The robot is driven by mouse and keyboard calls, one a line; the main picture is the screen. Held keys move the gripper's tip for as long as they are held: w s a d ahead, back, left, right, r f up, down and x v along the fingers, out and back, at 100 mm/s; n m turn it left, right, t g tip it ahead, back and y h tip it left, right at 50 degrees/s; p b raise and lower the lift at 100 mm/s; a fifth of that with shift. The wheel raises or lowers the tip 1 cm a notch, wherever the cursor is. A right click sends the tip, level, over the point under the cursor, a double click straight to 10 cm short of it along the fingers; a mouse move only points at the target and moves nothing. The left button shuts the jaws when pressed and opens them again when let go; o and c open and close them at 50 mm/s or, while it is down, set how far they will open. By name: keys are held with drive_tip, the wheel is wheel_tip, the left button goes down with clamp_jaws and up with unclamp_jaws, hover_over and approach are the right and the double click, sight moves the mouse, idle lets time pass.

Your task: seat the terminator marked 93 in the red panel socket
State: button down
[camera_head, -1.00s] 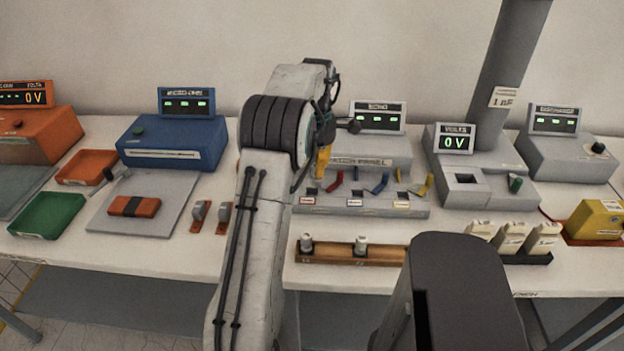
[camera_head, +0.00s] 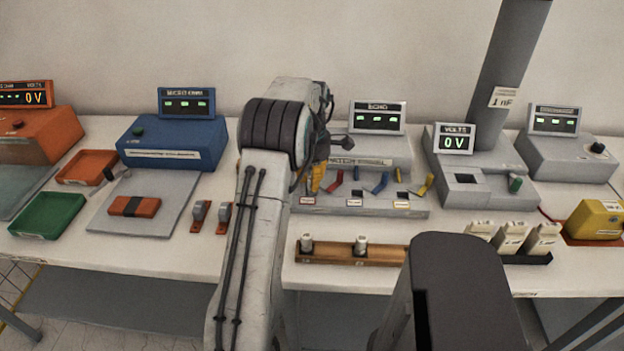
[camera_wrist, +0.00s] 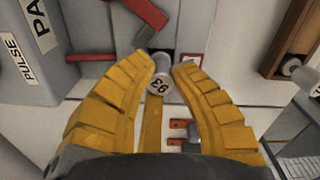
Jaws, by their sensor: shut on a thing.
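The terminator marked 93 (camera_wrist: 160,82) is a small grey cylinder between the yellow fingertips of my gripper (camera_wrist: 164,70), which is shut on it. Its numbered end faces the wrist camera. Its far end is by a dark opening beside a red-bordered label (camera_wrist: 191,60) on the grey panel; I cannot tell whether it is inside the socket. In the head view, my yellow gripper (camera_head: 318,178) is over the left end of the panel (camera_head: 375,210), above the red-bordered label (camera_head: 308,201). The terminator is hidden there.
A red lever (camera_head: 335,181) stands close right of my gripper, with blue (camera_head: 380,183) and yellow (camera_head: 426,184) levers farther right. A wooden rack (camera_head: 335,254) with two pale cylinders lies in front of the panel.

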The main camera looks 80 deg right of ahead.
drive_tip(key=shift+f, duration=0.15)
drive_tip(key=c, duration=1.2)
unclamp_jaws()
